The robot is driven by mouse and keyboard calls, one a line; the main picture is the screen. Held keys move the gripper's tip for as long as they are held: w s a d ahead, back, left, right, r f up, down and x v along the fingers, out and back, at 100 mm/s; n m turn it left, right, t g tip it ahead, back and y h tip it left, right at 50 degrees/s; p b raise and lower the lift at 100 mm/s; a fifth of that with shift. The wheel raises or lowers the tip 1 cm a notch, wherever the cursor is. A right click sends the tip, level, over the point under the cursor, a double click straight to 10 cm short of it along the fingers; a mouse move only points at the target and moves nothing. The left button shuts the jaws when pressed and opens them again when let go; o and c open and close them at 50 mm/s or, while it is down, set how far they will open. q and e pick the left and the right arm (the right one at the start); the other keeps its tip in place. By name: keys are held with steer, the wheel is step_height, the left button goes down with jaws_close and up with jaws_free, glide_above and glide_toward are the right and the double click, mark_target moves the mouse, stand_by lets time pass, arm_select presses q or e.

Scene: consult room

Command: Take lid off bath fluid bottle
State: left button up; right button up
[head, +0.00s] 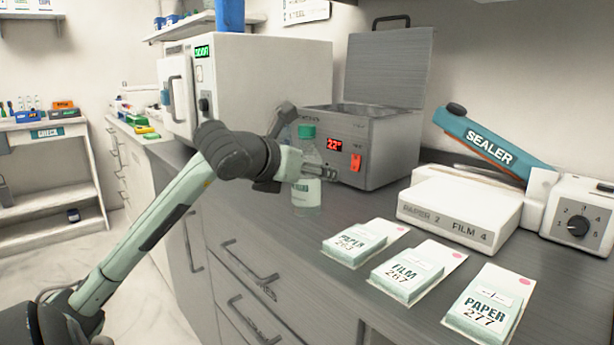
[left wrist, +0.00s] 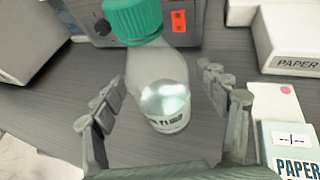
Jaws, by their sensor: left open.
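The bath fluid bottle (head: 307,200) is clear with a white label and stands upright on the dark counter, in front of the grey bath unit. Its green lid (head: 306,131) is on its top. My left gripper (head: 338,181) is at the bottle's mid-height and hides part of its body in the head view. In the left wrist view the gripper (left wrist: 170,92) is open, with fingers on both sides of the bottle (left wrist: 158,85) and gaps beside it. The lid (left wrist: 134,20) is at the top edge there. My right gripper is not in view.
The grey bath unit (head: 376,135) with raised lid and red display stands just behind the bottle. A white steriliser (head: 270,85) is at the left. A sealer (head: 490,143) and several pouch stacks (head: 365,243) are at the right. Bare counter lies between bottle and stacks.

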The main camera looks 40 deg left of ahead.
mark_target(301, 146)
arm_select(q)
steer(key=c, duration=1.4)
steer(key=shift+r, duration=0.1)
steer(key=shift+r, duration=0.55)
steer(key=r, duration=0.3)
steer(key=shift+s+a+r, duration=0.1)
steer(key=shift+a, duration=0.15)
steer(key=s+a+r+b, duration=0.2)
steer(key=s+a+r, duration=0.4)
steer(key=a, duration=0.3)
steer(key=shift+s+r, duration=0.2)
steer(key=shift+r, duration=0.1)
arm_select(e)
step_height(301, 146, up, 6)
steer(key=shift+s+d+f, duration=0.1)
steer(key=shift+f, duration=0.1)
arm_select(q)
steer(key=shift+a, duration=0.1)
steer(key=o, duration=0.6)
jaws_close()
